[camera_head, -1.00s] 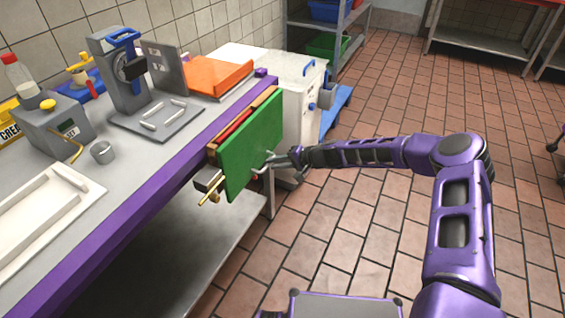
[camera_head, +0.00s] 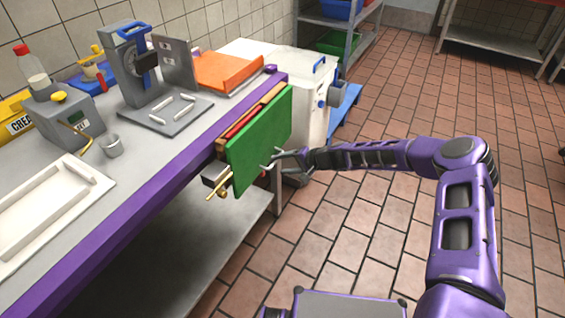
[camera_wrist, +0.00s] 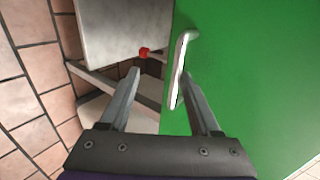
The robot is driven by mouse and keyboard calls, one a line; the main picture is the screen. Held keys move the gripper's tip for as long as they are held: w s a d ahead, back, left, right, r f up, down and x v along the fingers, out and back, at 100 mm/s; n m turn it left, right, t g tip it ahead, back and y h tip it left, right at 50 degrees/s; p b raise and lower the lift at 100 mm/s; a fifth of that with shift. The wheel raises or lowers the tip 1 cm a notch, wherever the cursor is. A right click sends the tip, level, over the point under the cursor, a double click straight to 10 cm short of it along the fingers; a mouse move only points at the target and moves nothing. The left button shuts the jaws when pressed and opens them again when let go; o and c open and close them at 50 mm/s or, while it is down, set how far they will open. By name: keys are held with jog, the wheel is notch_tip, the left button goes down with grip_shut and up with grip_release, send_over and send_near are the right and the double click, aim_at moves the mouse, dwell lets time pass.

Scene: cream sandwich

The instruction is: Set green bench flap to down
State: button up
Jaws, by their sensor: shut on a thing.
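The green bench flap (camera_head: 259,142) hangs steeply, close to upright, along the purple front edge of the bench (camera_head: 150,177). Its green face is turned toward my arm. A pale bar handle (camera_wrist: 181,68) stands out from the green face in the wrist view.
A brass lever (camera_head: 220,187) sticks out below the flap. An orange board (camera_head: 228,71), a grey press (camera_head: 140,80) and a white tray (camera_head: 45,210) are on the bench. A white machine (camera_head: 302,95) stands past the bench's end. The tiled floor (camera_head: 400,235) around my arm is mostly clear.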

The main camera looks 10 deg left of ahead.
jog(key=shift+s+d+f, duration=0.1)
jog(key=shift+s+f, duration=0.05)
jog(key=shift+f, duration=0.05)
jog(key=p+v, duration=0.2)
jog(key=v, duration=1.5)
jog(key=shift+r, duration=0.35)
